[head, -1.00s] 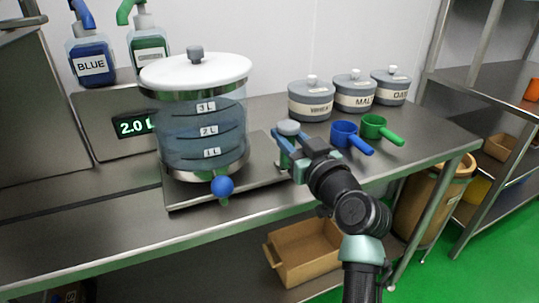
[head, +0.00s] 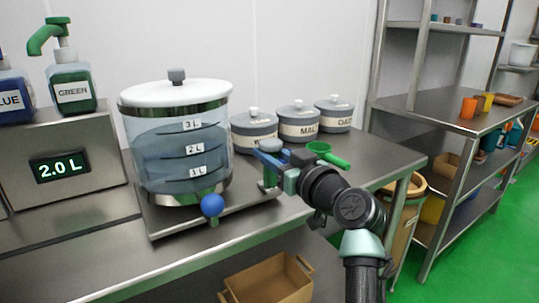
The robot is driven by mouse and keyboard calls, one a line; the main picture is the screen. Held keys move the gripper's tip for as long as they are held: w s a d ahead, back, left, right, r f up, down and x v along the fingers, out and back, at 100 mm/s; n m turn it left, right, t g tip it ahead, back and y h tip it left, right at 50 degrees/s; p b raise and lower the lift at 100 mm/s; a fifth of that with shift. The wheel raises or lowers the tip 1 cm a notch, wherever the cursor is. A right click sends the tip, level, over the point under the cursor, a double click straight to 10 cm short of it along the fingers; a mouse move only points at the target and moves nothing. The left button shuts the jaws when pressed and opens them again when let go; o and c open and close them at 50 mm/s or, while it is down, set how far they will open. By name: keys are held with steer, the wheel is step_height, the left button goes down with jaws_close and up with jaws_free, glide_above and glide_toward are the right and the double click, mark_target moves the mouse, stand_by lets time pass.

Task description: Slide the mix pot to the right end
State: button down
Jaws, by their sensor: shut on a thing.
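The mix pot (head: 180,155) is a large clear vessel with a white lid, a grey knob and marks 1L, 2L and 3L. It stands upright on a flat metal carriage (head: 170,222) on the steel bench. A grey-topped post (head: 270,146) rises at the carriage's right end. My gripper (head: 268,162) is shut on this post, to the right of the pot. The fingers partly hide the post. The carriage is right of the 2.0 L display box (head: 62,165), with the pot clear of the display.
Lidded grey canisters (head: 298,122) stand behind, against the wall. A green scoop (head: 325,155) lies behind my wrist; the blue scoop is not clearly visible. Green (head: 72,85) and blue (head: 10,98) pump bottles stand on the display box. A cardboard box (head: 268,280) is below the bench.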

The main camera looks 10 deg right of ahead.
steer(key=c, duration=0.6)
jaws_free()
steer(key=shift+d, duration=0.45)
steer(key=shift+a, duration=0.1)
steer(key=p+v, duration=0.1)
steer(key=v, duration=1.2)
steer(key=shift+p, duration=0.3)
steer(key=shift+r, duration=0.1)
